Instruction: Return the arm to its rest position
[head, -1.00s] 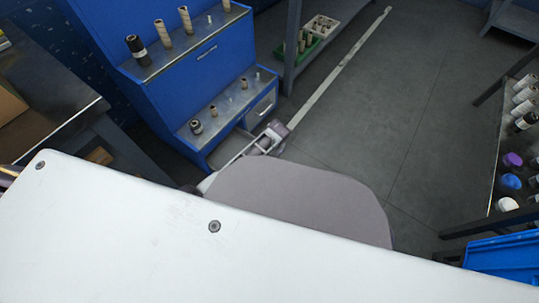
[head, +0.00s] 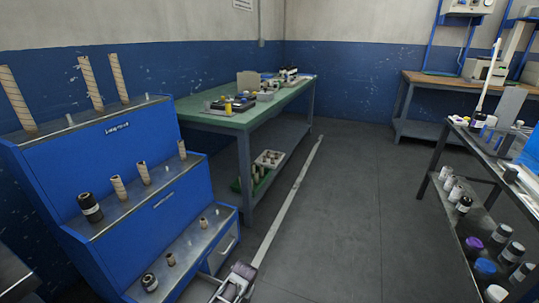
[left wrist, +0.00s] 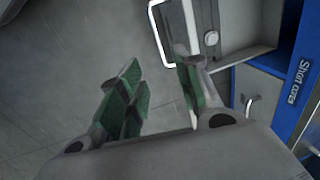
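My left gripper (left wrist: 158,75) shows in the left wrist view. Its two fingers with green pads are spread apart, with nothing between them. The floor lies behind the fingers, and a blue cabinet front with a label reading "Short cores" (left wrist: 299,82) is at the right. A drawer handle (left wrist: 250,104) is beside the label. My right gripper is not seen in any frame.
A blue stepped rack (head: 100,155) with several cores stands at left. A green-topped table (head: 215,118) is behind; a dark shelf unit (head: 440,185) is at right. The floor between is clear.

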